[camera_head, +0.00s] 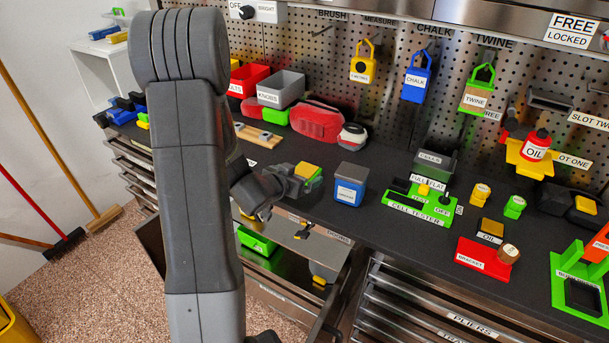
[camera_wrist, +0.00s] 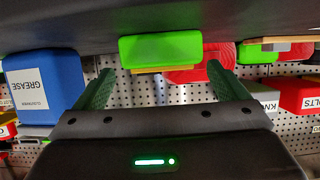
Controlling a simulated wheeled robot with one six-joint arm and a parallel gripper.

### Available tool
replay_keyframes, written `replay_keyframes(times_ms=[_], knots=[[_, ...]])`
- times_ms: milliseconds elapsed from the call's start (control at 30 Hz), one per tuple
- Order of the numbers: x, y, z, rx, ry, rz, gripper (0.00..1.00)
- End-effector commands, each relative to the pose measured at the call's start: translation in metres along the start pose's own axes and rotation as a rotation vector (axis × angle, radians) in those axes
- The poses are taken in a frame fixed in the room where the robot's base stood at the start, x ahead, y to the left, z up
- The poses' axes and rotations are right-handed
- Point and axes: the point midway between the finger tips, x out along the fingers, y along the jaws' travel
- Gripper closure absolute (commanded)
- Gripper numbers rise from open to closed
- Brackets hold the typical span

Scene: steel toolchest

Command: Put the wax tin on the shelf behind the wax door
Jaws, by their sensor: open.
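No label reading wax is legible, so I cannot be sure which object is the wax tin. A small green and yellow block (camera_head: 314,178) stands on the dark worktop at my gripper (camera_head: 290,182). In the upside-down wrist view the green block (camera_wrist: 160,47) lies ahead of and between the fingertips of my gripper (camera_wrist: 160,70). The two fingers are spread wide, one towards each side of it, with no visible grip. I cannot make out the wax door or its shelf.
A blue grease box (camera_head: 348,185) stands close to the right of my gripper, also in the wrist view (camera_wrist: 42,85). Beyond are a red pouch (camera_head: 316,122) and a grey bin (camera_head: 281,90). A green cell tester (camera_head: 420,204) sits right. An open drawer (camera_head: 290,299) juts out below.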

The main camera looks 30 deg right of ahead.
Motion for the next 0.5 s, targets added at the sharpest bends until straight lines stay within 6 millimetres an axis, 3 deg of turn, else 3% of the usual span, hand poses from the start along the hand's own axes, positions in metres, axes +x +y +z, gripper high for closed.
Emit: replay_keyframes(times_ms=[300,500], knots=[[0.035,-0.002,0.004,-0.001,-0.001,0.001,0.06],[0.04,-0.003,0.005,0.0,0.0,0.0,0.06]])
